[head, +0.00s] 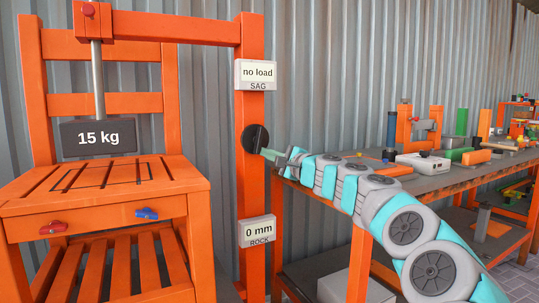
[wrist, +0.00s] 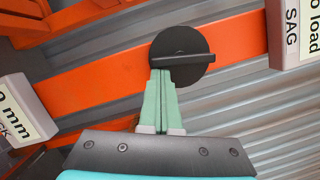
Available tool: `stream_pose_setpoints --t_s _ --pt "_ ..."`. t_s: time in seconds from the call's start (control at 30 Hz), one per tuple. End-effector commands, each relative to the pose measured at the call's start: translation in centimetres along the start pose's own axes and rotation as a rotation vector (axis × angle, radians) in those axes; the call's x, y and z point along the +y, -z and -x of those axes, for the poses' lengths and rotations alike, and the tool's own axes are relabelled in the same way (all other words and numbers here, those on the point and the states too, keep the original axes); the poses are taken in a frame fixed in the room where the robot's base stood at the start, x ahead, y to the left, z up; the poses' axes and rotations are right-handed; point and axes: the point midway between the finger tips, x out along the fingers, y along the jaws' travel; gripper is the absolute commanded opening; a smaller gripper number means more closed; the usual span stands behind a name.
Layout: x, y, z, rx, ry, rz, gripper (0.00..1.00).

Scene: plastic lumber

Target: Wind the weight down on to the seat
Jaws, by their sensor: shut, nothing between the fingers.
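The dark weight (head: 98,138), marked "15 kg", hangs on a grey rod (head: 98,78) from the orange arm of the frame. It is above the slatted orange seat (head: 178,180), which has a dark square outline on it. A round black knob (head: 255,136) with a raised bar is on the orange post; it also shows in the wrist view (wrist: 180,68). My gripper (head: 266,153) is shut and empty, with its fingertips (wrist: 160,74) at the knob's lower edge in the wrist view. I cannot tell whether they touch it.
The SAG display (head: 256,73) reads "no load" and the ROCK display (head: 257,231) reads "0 mm". Red (head: 52,228) and blue (head: 146,214) handles are on the seat front. A cluttered workbench (head: 420,183) stands at right, behind my arm.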

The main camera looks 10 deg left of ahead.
Motion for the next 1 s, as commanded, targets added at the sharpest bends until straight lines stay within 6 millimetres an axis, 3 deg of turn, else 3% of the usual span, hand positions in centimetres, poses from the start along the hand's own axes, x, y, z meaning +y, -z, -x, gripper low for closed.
stream_pose_setpoints --t_s 1.0 --pt "0.8 -1.5 -0.3 -0.008 0.085 -0.344 0.0"
